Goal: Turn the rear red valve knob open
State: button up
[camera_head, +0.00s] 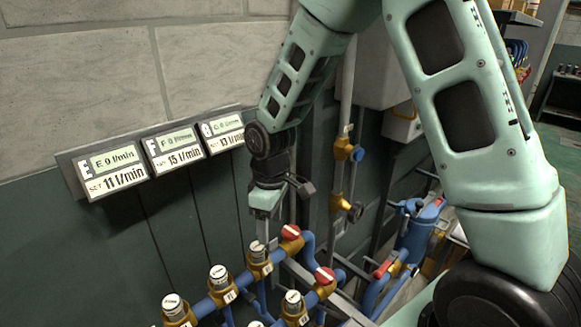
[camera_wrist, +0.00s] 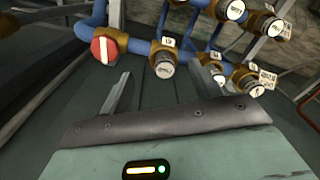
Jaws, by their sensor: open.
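Two round red valve knobs, each with a pale bar across the face, sit on brass bodies at the pipe ends in the head view. The rear red knob (camera_head: 290,232) is the upper one; the front red knob (camera_head: 325,276) is lower and to the right. My gripper (camera_head: 265,236) points down just left of the rear knob and appears apart from it. In the wrist view, my gripper (camera_wrist: 162,85) is open with nothing between its fingers. One red knob (camera_wrist: 105,50) shows there, beyond the left finger, probably the rear one.
Blue pipes carry several numbered brass valves with silver caps (camera_head: 219,274). A valve (camera_wrist: 163,64) shows close beyond my fingers. Three flow displays (camera_head: 173,151) hang on the wall at left.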

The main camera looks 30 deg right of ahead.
jog(key=p, duration=0.4)
send_over(291, 230)
notch_tip(291, 230, down, 10)
jog(key=b, duration=0.8)
jog(key=shift+r, duration=0.3)
jog(key=c, duration=1)
jog(key=shift+o, duration=0.2)
jog(key=n+p, duration=0.1)
jog(key=n, duration=0.2)
jog(key=shift+r+p, duration=0.2)
jog(key=shift+p, duration=0.15)
jog(key=shift+f+n, duration=0.1)
jog(key=shift+n, duration=0.7)
